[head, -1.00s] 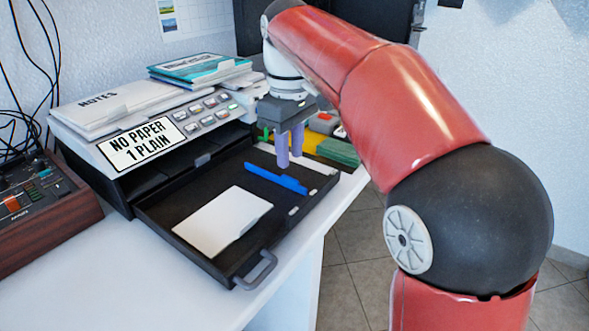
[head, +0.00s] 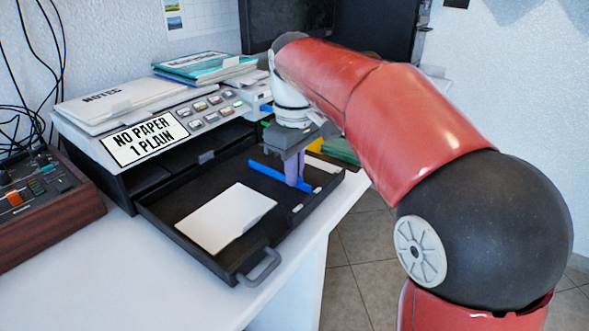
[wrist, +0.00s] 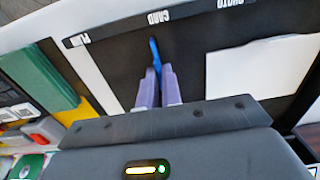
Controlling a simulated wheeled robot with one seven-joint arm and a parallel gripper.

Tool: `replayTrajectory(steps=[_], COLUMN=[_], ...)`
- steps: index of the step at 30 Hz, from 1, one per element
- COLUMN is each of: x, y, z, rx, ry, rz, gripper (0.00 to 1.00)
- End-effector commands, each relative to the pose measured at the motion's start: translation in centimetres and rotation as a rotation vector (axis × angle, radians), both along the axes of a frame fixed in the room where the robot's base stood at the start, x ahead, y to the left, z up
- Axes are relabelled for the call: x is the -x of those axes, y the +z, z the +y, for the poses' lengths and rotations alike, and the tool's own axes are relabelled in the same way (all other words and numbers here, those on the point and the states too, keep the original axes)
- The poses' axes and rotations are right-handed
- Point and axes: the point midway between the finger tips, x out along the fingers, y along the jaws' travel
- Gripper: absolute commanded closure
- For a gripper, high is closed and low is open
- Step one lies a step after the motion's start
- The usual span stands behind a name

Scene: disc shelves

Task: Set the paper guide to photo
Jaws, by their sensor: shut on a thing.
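The blue paper guide (head: 268,172) lies in the open black paper tray (head: 180,187). It also shows in the wrist view (wrist: 154,50), where its end is roughly level with the CARD label (wrist: 158,17) on the tray's edge strip. The PHOTO label (wrist: 230,3) is to the right, on the side of the white paper, and the PLAIN label is to the left. My gripper (head: 298,184) is down in the tray, shut on the guide near its right end in the head view. Its purple fingers (wrist: 158,72) hide part of the guide.
A stack of white paper (head: 226,218) lies in the tray, apart from the guide. The printer panel's sign (head: 145,138) reads "NO PAPER 1 PLAIN". Green and yellow items (head: 340,150) sit behind the tray. The tray handle (head: 262,268) juts out in front.

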Motion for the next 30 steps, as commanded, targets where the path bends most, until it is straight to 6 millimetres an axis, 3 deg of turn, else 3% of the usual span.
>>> replayTrajectory(steps=[8, 19, 29, 30], x=[0.2, 5.3, 5.6, 5.6], y=[0.0, 0.1, 0.0, 0.0], z=[0.2, 4.1, 4.3, 4.3], rx=[0.000, 0.001, 0.001, 0.001], ry=[0.001, 0.003, -0.001, -0.001], rz=[0.000, 0.001, 0.001, 0.001], gripper=[1.00, 1.00, 1.00, 0.91])
